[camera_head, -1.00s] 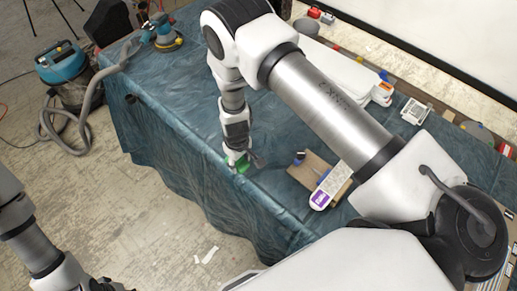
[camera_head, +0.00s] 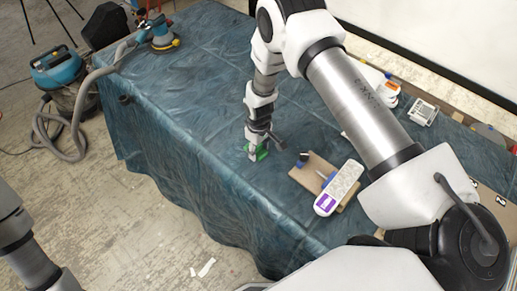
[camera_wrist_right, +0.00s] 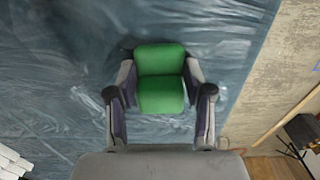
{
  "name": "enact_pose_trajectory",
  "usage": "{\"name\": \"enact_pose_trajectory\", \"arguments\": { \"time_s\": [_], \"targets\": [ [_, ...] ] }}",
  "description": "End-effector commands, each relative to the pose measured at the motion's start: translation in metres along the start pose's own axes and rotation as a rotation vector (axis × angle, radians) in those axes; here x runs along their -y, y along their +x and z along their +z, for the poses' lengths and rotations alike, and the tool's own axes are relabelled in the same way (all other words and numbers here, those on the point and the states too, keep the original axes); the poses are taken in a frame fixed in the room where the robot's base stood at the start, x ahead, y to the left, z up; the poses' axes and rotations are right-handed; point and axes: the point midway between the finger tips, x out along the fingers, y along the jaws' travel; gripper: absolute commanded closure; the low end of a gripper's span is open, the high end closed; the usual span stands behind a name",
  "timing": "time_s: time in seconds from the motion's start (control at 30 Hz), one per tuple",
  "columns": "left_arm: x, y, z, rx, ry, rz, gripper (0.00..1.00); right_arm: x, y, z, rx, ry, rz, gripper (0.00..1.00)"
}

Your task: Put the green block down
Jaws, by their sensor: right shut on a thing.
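The green block (camera_head: 257,152) is between the fingers of my right gripper (camera_head: 257,146), over the blue-covered table (camera_head: 190,120). In the right wrist view the green block (camera_wrist_right: 160,80) fills the space between the two fingers of the right gripper (camera_wrist_right: 160,95), which is shut on it. The blue cover lies beneath it. I cannot tell whether the block touches the cover. Of my left arm only part of a link shows at the lower left; its gripper is out of view.
A wooden board (camera_head: 318,175) with a white and purple box (camera_head: 338,188) lies right of the right gripper. A sander (camera_head: 158,36) is at the table's far left corner. A vacuum (camera_head: 65,75) stands on the floor. The cover left of the block is clear.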

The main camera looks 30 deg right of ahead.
Motion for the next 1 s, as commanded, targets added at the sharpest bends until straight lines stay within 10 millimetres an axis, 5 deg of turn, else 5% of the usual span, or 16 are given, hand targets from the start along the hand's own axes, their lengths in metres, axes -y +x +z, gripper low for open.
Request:
{"name": "enact_pose_trajectory", "arguments": {
  "time_s": [0.03, 0.1, 0.53, 1.0],
  "targets": [
    [0.000, 0.002, 0.000, 0.000, 0.000, 0.000, 0.60, 0.000, 0.002, 0.000, 0.000, 0.000, 0.000, 0.45],
    [0.000, 0.001, 0.000, 0.001, 0.000, 0.000, 0.60, 0.000, 0.001, 0.000, 0.000, 0.000, 0.000, 0.24],
    [0.000, 0.002, 0.000, 0.000, 0.000, 0.000, 0.60, 0.000, -0.009, -0.001, -0.002, 0.000, 0.000, 0.24],
    [0.000, 0.030, 0.000, 0.001, 0.000, 0.000, 0.60, 0.000, -0.113, 0.000, -0.002, 0.000, 0.000, 0.24]
  ]
}}
